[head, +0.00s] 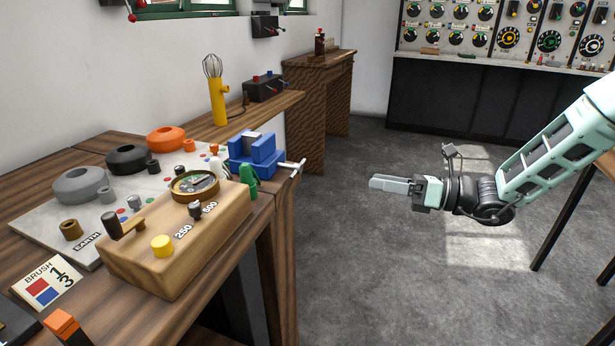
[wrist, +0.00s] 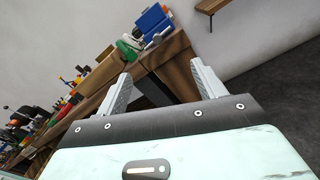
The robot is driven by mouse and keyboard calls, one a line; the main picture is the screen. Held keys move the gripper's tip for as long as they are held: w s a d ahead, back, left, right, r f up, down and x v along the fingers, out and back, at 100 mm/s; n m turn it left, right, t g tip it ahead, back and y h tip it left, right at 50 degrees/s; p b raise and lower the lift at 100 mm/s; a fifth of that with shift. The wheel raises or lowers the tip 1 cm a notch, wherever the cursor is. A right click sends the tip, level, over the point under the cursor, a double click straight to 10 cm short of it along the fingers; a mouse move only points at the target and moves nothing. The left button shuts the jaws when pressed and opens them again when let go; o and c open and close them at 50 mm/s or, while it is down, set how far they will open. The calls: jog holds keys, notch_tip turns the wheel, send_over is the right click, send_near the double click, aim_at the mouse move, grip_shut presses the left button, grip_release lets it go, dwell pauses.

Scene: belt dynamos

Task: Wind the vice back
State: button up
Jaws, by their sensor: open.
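The blue vice (head: 252,158) stands at the right edge of the wooden bench, with something grey between or at its jaws. Its pale metal T-shaped handle (head: 293,167) sticks out to the right past the bench edge. My gripper (head: 378,184) is over open floor to the right of the handle, clearly apart from it, and holds nothing. In the wrist view, my two fingers (wrist: 161,80) are spread apart. The vice (wrist: 150,18) and its handle (wrist: 158,37) show beyond them at the top.
A wooden instrument box (head: 180,235) with a round meter stands in front of the vice. A green object (head: 249,180) is close beside the vice. A yellow lamp (head: 218,103) stands behind on a shelf. The floor (head: 350,250) around my gripper is clear.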

aim_at(289, 167)
jog(key=x, duration=1.7)
jog(key=shift+s, duration=0.2)
jog(key=shift+r, duration=0.1)
